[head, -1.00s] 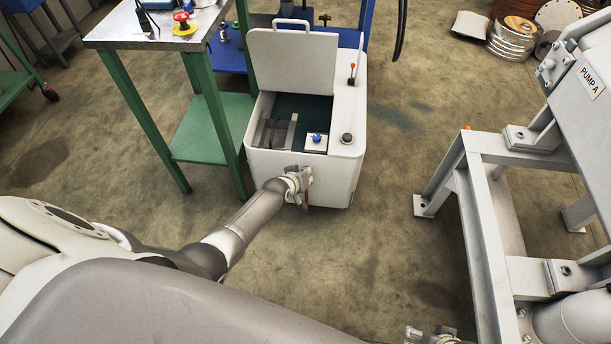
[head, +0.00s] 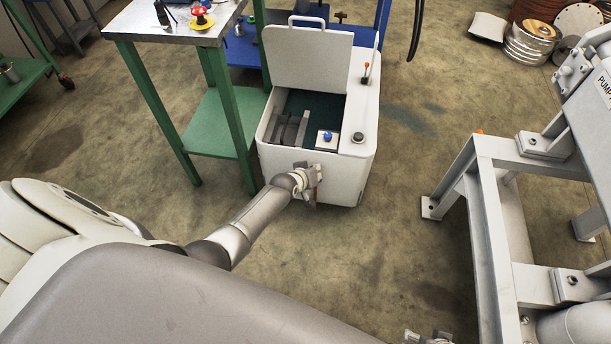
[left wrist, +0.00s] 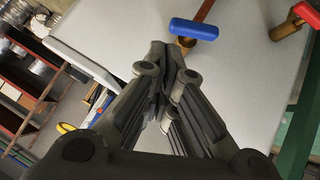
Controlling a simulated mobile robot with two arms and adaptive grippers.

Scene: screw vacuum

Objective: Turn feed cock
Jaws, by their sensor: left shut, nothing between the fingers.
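The white cabinet (head: 340,184) stands on the floor with its lid raised. In the left wrist view, its pale panel (left wrist: 245,65) carries a cock with a blue handle (left wrist: 193,29) on a brass stem, and a cock with a red handle (left wrist: 305,13) at the top right, cut by the frame edge. I cannot tell which is the feed cock. My left gripper (head: 312,180) is at the cabinet's front; it also shows in the left wrist view (left wrist: 165,50), shut and empty, its tips beside and below the blue handle, apparently apart. My right gripper (head: 430,337) is mostly cut off.
A green-legged table (head: 168,37) stands close left of the cabinet, with a red-topped button on it. A grey pump frame (head: 490,230) stands at the right. The floor (head: 400,190) between cabinet and frame is clear.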

